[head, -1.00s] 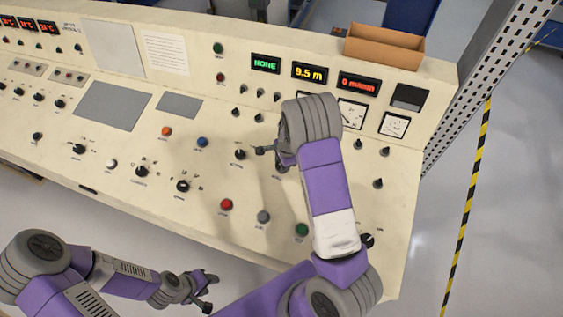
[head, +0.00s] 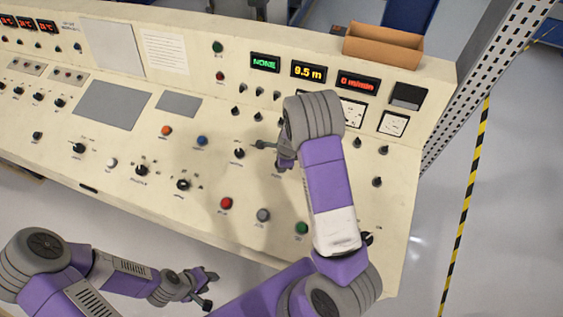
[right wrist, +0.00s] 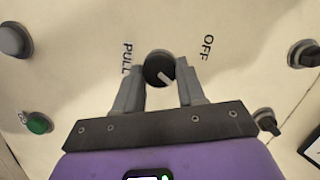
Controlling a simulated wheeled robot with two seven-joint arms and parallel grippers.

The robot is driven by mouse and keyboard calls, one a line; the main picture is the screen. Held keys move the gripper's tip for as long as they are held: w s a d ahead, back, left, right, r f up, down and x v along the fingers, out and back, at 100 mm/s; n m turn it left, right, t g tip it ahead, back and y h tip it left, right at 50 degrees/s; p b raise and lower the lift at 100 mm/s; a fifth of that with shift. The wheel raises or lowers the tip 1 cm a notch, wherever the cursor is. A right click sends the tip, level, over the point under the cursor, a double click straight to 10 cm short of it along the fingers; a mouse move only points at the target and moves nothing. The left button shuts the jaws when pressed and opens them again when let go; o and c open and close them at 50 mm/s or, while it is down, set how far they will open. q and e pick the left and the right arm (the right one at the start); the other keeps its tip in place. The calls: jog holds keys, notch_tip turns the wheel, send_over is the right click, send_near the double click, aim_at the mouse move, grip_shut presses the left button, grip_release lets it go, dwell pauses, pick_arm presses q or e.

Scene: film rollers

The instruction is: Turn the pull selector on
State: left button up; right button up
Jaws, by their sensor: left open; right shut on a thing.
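The pull selector (right wrist: 160,70) is a round black knob with a white mark, on the cream panel in the right wrist view. The word PULL (right wrist: 127,57) is printed to its left and OFF (right wrist: 207,47) to its upper right. The white mark points to the lower right in that view. My right gripper (right wrist: 161,88) is shut on the knob, a finger on each side. My left gripper (head: 209,290) is open and empty, in front of the console's near edge.
The console (head: 330,225) carries many other knobs and buttons, including a red button (head: 226,203) and a green one (head: 302,228). Lit displays (head: 308,71) and an orange box (head: 384,46) are at the back. A perforated metal post (head: 480,75) stands at the right.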

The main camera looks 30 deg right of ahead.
jog(key=o, duration=1.1)
jog(key=shift+c, duration=0.2)
jog(key=p+v, duration=0.1)
jog(key=v, duration=0.6)
jog(key=shift+r+p, duration=0.25)
jog(key=shift+p, duration=0.15)
jog(key=shift+s, duration=0.1)
